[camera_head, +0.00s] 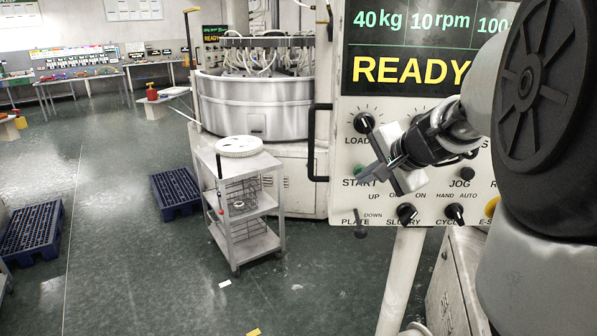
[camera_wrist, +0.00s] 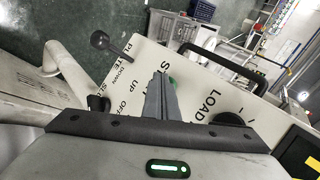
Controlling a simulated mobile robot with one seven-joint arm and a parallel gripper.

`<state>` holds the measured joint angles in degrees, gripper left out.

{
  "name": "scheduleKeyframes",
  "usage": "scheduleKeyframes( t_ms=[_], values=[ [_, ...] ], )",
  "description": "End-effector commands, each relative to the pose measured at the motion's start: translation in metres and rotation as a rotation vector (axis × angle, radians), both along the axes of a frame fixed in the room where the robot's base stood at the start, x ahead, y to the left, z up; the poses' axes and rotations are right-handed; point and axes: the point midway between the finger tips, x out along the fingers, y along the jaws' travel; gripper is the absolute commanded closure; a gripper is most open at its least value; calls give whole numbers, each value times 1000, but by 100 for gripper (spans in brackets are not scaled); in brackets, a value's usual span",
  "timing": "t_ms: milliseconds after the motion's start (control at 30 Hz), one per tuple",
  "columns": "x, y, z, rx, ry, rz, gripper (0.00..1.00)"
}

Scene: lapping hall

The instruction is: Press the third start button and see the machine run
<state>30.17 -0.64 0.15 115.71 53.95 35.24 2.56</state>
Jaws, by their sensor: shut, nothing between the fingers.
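The near machine's control panel (camera_head: 342,205) fills the right of the head view. Its display (camera_head: 410,70) reads 40kg, 10rpm and READY in yellow. The green start button (camera_head: 360,171) sits above the START label, partly hidden by my gripper. It also shows as a small green patch (camera_wrist: 172,83) beside my fingertips in the wrist view. My gripper (camera_head: 374,171) is shut and empty, its tips in front of the panel close to the button. I cannot tell whether they touch it.
A LOAD knob (camera_head: 364,122) is above the button, and a PLATE lever (camera_head: 361,229) and SLURRY switch (camera_head: 407,213) are below. A black handle (camera_head: 312,145) juts from the panel's left edge. A trolley (camera_head: 239,205) stands left; the floor beyond is largely open.

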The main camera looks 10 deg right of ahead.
Motion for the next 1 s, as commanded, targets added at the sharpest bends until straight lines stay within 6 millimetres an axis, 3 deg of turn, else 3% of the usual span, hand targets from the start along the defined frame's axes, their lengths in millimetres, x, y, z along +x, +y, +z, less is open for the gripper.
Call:
scheduleKeyframes(
  t_ms=[633, 1000],
  values=[
    [4, -1, 0, 0, 0, -1, 100],
    [-11, 2, 0, 0, -1, -2, 100]
  ],
)
